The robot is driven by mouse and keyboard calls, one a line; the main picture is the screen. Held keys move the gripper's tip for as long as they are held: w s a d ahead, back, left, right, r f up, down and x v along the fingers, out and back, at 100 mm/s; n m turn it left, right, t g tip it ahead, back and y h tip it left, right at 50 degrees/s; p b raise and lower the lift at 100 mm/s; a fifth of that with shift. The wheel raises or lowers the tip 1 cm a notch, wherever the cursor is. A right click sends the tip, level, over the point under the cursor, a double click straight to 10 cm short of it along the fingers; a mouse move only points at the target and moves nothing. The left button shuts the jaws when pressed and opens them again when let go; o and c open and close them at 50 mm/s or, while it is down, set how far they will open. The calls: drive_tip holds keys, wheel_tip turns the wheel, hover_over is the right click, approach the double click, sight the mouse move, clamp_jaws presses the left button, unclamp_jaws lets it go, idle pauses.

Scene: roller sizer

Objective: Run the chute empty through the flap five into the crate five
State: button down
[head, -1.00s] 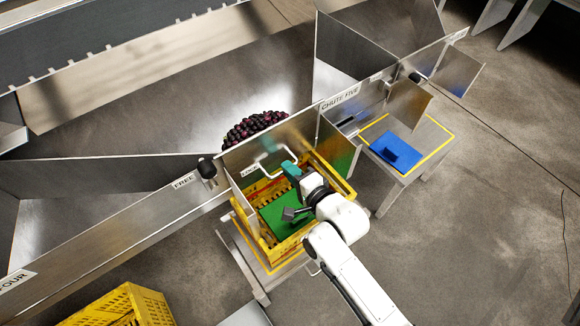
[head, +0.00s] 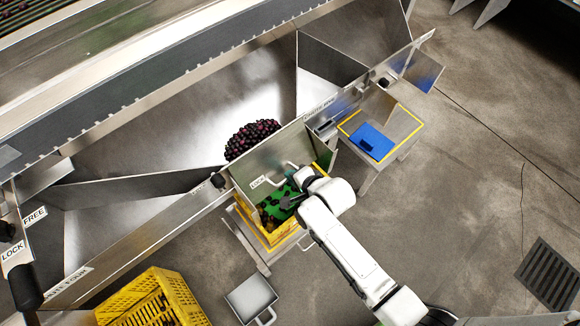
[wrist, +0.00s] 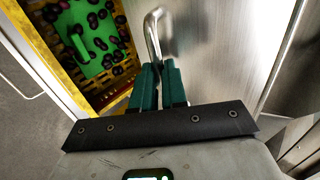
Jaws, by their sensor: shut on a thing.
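The steel flap five (head: 262,163) hangs at the mouth of chute five, a LOCK label beside its bar handle (head: 266,184). My gripper (head: 297,180) is shut on this handle; in the wrist view its green fingers (wrist: 160,88) close at the lower end of the bent handle (wrist: 153,35). Behind the flap, a heap of dark purple-red fruit (head: 252,138) lies at the low end of chute five (head: 240,90). Below stands the yellow crate five (head: 270,238), with a green bottom and several dark fruits (head: 268,212) in it. The flap's lower edge is partly hidden.
A yellow crate (head: 165,298) stands at lower left, below chute four. A metal pan (head: 252,298) with a handle lies near crate five's stand. At right, a small table (head: 405,125) with a yellow border carries a blue block-topped plate (head: 371,141).

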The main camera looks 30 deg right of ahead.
wheel_tip(320, 180, up, 6)
drive_tip(key=s+g+p, duration=0.2)
drive_tip(key=p, duration=0.7)
drive_tip(key=shift+d+r+g, duration=0.15)
drive_tip(key=shift+r+g, duration=0.05)
drive_tip(key=shift+g, duration=0.1)
drive_tip(key=shift+w+r, duration=0.1)
drive_tip(key=shift+r, duration=0.05)
drive_tip(key=c, duration=1.2)
unclamp_jaws()
drive_tip(key=shift+o, duration=0.2)
